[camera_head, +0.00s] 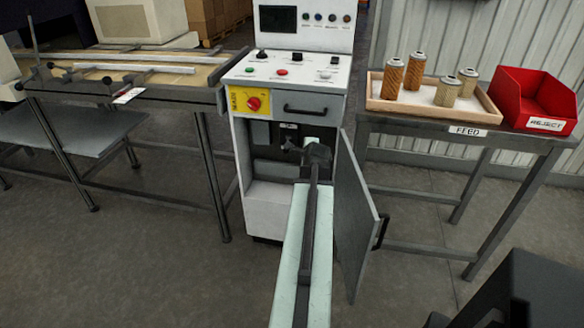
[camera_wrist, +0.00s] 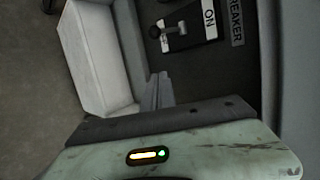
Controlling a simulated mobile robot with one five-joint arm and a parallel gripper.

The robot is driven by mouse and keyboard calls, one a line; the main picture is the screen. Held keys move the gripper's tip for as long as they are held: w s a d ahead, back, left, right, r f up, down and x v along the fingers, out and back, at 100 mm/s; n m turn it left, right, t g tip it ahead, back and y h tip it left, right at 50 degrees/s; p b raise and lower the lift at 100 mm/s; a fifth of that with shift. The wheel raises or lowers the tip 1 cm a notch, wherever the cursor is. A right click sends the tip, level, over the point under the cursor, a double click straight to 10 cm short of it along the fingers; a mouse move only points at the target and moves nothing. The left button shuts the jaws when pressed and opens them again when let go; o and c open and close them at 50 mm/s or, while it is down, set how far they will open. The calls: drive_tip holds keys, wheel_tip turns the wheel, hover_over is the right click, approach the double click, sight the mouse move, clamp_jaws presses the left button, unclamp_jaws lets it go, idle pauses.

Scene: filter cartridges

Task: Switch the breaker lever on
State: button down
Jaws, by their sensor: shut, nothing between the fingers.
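The breaker lever (camera_wrist: 174,30) shows at the top of the wrist view, a grey handle with a dark knob on a dark panel. Its knob points left, away from the white ON label (camera_wrist: 209,18). A BREAKER label (camera_wrist: 236,22) lies further right. My gripper (camera_wrist: 159,92) is shut and empty, below the lever in that view and apart from it. In the head view my gripper (camera_head: 318,155) is at the opening of the white cabinet's (camera_head: 270,195) lower compartment. The lever is small and partly unclear there, just left of the gripper.
The cabinet door (camera_head: 355,220) hangs open to the right of my arm. A pale block-like surface (camera_wrist: 95,60) is left in the wrist view. A workbench (camera_head: 120,90) stands left; a feed table (camera_head: 460,125) with cartridges (camera_head: 391,75) and a red reject bin (camera_head: 535,100) stands right.

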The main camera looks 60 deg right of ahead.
drive_tip(key=shift+s+d, duration=0.15)
drive_tip(key=shift+s, duration=0.1)
drive_tip(key=b+x, duration=0.6)
drive_tip(key=x, duration=0.5)
drive_tip(key=shift+w+a+r+p, duration=0.3)
drive_tip(key=shift+w+a+r, duration=0.05)
drive_tip(key=shift+a, duration=0.2)
drive_tip(key=shift+w+a+r+p, duration=0.3)
drive_tip(key=shift+w+a+p, duration=0.1)
drive_tip(key=shift+a, duration=0.2)
drive_tip(key=shift+w+a+r+p, duration=0.25)
drive_tip(key=shift+w+a+r, duration=0.1)
drive_tip(key=shift+a, duration=0.2)
